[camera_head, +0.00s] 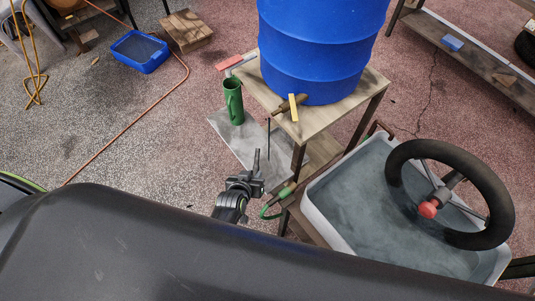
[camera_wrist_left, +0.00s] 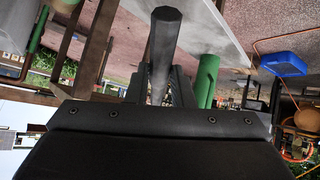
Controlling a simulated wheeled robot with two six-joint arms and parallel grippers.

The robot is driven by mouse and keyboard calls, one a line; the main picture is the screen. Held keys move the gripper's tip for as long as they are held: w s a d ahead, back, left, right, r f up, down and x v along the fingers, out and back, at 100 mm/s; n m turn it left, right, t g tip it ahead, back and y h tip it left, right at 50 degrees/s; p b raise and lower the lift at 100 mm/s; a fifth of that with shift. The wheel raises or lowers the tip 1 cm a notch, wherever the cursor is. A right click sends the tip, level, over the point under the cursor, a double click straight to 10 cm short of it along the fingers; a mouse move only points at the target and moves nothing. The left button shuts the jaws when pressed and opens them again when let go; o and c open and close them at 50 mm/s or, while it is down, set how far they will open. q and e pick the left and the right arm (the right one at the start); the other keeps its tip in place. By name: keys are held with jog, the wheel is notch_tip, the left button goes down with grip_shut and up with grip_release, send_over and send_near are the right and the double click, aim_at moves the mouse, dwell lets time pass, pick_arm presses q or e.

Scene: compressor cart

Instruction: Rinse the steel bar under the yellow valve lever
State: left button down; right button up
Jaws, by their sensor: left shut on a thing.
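My left gripper (camera_head: 250,182) is shut on the steel bar (camera_head: 256,161), which stands up from the jaws. In the left wrist view the bar (camera_wrist_left: 165,42) is grey and many-sided, held between the two fingers. The yellow valve lever (camera_head: 293,107) is on a brown tap at the foot of a blue barrel (camera_head: 320,45). The bar is apart from the lever, lower and to its left in the head view. Part of the bar's lower end is hidden by the jaws. My right gripper is not in view.
The barrel stands on a wooden stand (camera_head: 345,103). A grey tub (camera_head: 350,215) with a black steering wheel (camera_head: 490,190) stands at the right. A green hose (camera_head: 272,208) is close beside my gripper.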

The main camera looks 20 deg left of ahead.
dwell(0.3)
